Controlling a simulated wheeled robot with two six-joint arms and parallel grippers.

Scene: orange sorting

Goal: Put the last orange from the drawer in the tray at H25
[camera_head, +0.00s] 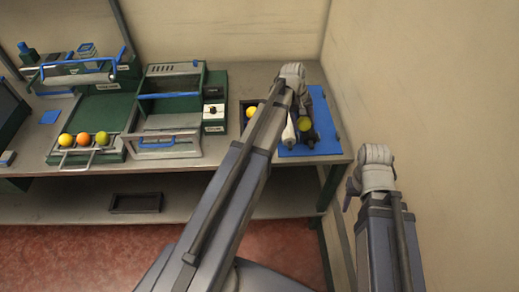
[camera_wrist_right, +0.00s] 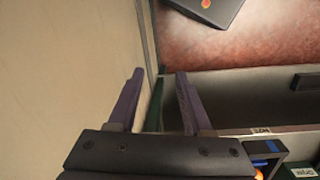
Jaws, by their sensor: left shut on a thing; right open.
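My left gripper (camera_head: 304,116) is over the blue mat at the right end of the bench, shut on a yellow-green orange (camera_head: 304,125). The arm and wrist hide part of the grip. A dark tray (camera_head: 243,127) stands beside the mat with a yellow orange (camera_head: 251,112) in it; my left arm covers much of the tray. The middle station's open drawer (camera_head: 166,151) shows no fruit. My right gripper (camera_head: 350,194) is off the bench by the right wall; its two fingers stand open and empty in the right wrist view (camera_wrist_right: 158,80).
A pale bottle-like object (camera_head: 289,135) and a dark one (camera_head: 309,141) are on the blue mat (camera_head: 327,146). The left station's front rack (camera_head: 88,158) holds yellow, orange and yellow-green fruits. An empty dark bin (camera_head: 135,203) sits on the lower shelf. The wall is close on the right.

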